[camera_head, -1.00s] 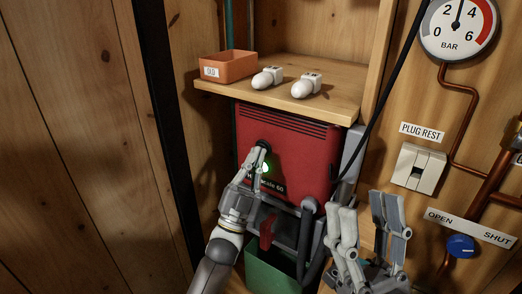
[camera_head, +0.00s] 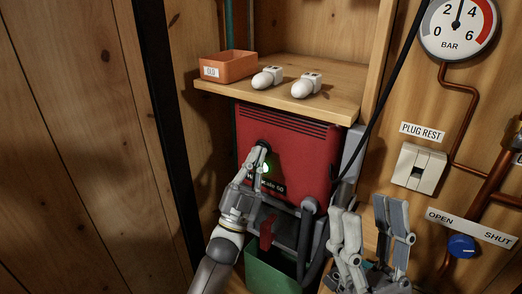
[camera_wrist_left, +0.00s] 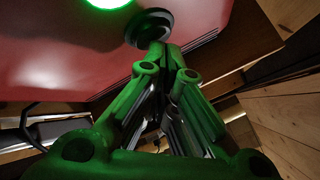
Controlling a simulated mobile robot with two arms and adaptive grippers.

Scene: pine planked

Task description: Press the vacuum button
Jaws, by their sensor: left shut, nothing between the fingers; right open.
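The vacuum is a red box (camera_head: 305,155) under the wooden shelf, with a lit green light (camera_head: 265,168) on its front. A dark round button (camera_head: 263,144) sits just above the light. My left gripper (camera_head: 262,150) is shut and empty, with its fingertips at the button. In the left wrist view the fingertips (camera_wrist_left: 163,48) meet the lower part of the dark round button (camera_wrist_left: 149,24), beside the glowing green light (camera_wrist_left: 108,2). The tips hide part of the button, and I cannot tell how far it is pushed in. My right gripper (camera_head: 368,215) is open and empty, right of the vacuum.
The shelf (camera_head: 235,88) above holds an orange bin (camera_head: 228,66) and two white bulb-shaped parts (camera_head: 306,85). A green bin (camera_head: 270,272) stands below.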

